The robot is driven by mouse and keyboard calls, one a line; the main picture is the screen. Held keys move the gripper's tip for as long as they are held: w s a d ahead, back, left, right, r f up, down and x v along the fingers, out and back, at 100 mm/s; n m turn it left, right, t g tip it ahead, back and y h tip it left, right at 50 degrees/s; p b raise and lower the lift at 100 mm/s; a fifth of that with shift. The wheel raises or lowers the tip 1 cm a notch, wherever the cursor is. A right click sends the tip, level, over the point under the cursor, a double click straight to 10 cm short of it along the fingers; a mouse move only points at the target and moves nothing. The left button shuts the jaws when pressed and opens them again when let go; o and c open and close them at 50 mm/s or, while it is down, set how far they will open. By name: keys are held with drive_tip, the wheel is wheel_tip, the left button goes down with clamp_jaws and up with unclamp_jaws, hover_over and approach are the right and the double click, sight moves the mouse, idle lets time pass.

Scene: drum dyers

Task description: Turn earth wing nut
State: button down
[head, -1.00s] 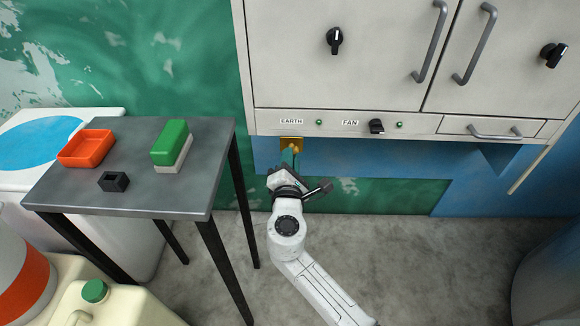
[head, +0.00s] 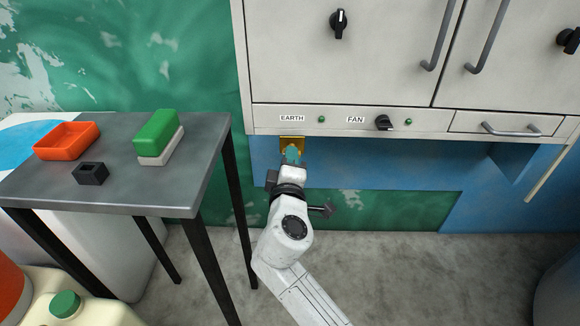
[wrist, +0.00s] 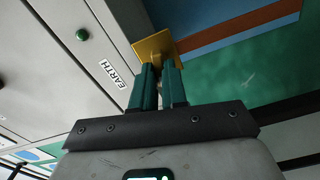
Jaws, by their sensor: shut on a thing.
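The earth wing nut is at the yellow plate (head: 292,143) under the EARTH label (head: 291,118), below the cabinet's control strip. In the wrist view the yellow plate (wrist: 158,46) lies just beyond my fingertips. My gripper (head: 292,155) reaches up to the plate with its teal fingers. In the wrist view my gripper (wrist: 160,72) has its two fingers close together, shut on the wing nut, with a narrow gap between them. The fingers hide nearly all of the nut, so its angle cannot be told.
The cabinet (head: 345,60) overhangs my gripper, with a FAN knob (head: 384,122) and a drawer handle (head: 510,130) to the right. A grey table (head: 130,190) at left holds an orange tray (head: 66,141), a black holder (head: 90,174) and a green-topped block (head: 157,135).

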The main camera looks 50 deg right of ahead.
drive_tip(key=shift+f+m+b, duration=0.2)
drive_tip(key=shift+m+b, duration=0.2)
drive_tip(key=shift+m, duration=0.3)
drive_tip(key=shift+r, duration=0.1)
drive_tip(key=shift+d, duration=0.1)
drive_tip(key=c, duration=1.2)
unclamp_jaws()
drive_tip(key=shift+o, duration=0.2)
drive_tip(key=p+v, duration=0.1)
drive_tip(key=v, duration=1)
drive_tip(key=shift+p, duration=0.35)
